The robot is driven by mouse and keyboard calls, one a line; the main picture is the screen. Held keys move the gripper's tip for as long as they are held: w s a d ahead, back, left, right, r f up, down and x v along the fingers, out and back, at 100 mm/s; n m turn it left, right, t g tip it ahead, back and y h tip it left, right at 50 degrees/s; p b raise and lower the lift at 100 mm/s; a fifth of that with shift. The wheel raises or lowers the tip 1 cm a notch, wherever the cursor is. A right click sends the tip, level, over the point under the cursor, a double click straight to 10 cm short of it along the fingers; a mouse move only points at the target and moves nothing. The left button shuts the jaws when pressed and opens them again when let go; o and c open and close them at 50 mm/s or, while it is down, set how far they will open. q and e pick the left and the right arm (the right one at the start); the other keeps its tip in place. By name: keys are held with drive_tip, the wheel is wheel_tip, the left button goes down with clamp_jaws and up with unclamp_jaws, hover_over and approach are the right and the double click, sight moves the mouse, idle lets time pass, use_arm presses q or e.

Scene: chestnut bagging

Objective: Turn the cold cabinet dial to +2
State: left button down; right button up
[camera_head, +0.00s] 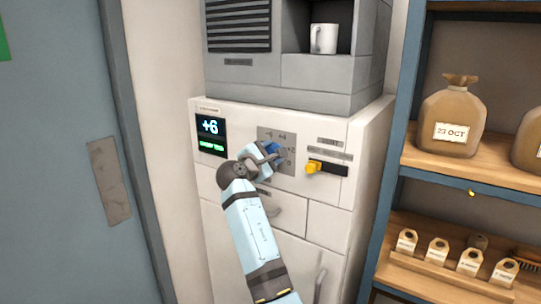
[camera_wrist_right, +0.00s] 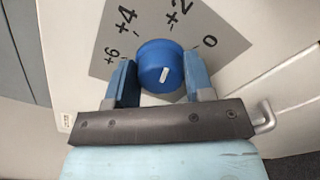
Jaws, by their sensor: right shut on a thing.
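The cold cabinet dial (camera_wrist_right: 160,62) is a round blue knob with a short white mark on its face. It sits on a grey plate (camera_wrist_right: 222,36) printed +6, +4, +2 and 0. I cannot tell surely which number the mark points at. My right gripper (camera_wrist_right: 161,82) is shut on the dial, one blue finger on each side. In the head view the right gripper (camera_head: 268,156) partly covers the dial (camera_head: 272,148) and the plate (camera_head: 264,133). The cabinet display (camera_head: 210,127) reads +6, with a green label below it. My left gripper is not in view.
A yellow slider (camera_head: 313,167) on a black strip is right of the dial. A door handle (camera_head: 297,217) lies below. A white mug (camera_head: 324,38) stands in the machine above.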

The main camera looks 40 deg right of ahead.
drive_tip(key=shift+r, duration=0.1)
drive_tip(key=o, duration=0.9)
drive_tip(key=shift+d, duration=0.1)
drive_tip(key=b+v, duration=0.2)
drive_tip(key=v, duration=1.2)
